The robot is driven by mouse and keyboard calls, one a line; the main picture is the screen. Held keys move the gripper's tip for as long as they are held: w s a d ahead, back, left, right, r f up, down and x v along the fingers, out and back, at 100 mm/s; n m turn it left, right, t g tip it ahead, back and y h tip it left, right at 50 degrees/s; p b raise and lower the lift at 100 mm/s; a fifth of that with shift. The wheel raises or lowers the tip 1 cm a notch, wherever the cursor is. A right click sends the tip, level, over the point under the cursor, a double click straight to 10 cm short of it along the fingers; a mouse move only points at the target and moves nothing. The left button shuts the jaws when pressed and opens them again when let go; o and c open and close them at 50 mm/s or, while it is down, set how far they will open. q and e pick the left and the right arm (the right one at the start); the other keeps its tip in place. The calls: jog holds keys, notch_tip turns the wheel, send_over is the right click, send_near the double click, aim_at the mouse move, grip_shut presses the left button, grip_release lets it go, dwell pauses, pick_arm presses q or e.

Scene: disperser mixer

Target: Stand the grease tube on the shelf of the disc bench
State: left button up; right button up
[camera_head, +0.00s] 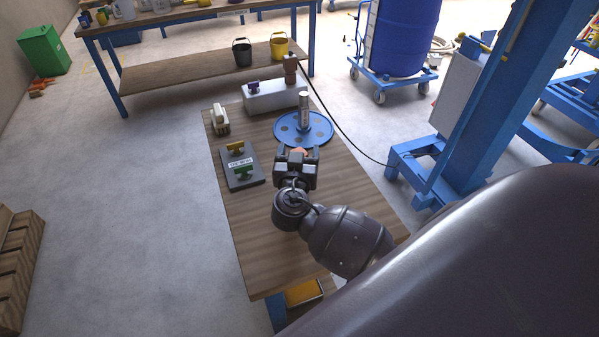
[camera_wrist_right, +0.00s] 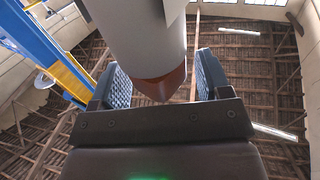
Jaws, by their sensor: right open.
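In the right wrist view a grey tube (camera_wrist_right: 150,40) with an orange-brown tapered end (camera_wrist_right: 160,84) lies between the spread fingers of my right gripper (camera_wrist_right: 158,85). A gap shows between the tapered end and the fingers. In the head view my right gripper (camera_head: 298,157) is low over the bench, just in front of the blue disc (camera_head: 285,131), with a little orange between its fingers. A grey cylinder (camera_head: 303,108) rises near the middle of the disc; I cannot tell whether it is the same tube. The bench's shelf is mostly hidden. My left gripper is out of view.
On the disc bench (camera_head: 250,225) are a dark plate (camera_head: 243,181) with yellow and green handles, a brush-like item (camera_head: 219,117) and a grey block (camera_head: 271,95). A yellow item (camera_head: 303,292) shows below the bench's front end. A blue column (camera_head: 515,100) stands right. The bench's front-left top is bare.

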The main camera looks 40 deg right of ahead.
jog(key=shift+w+d, duration=0.3)
jog(key=shift+w, duration=0.1)
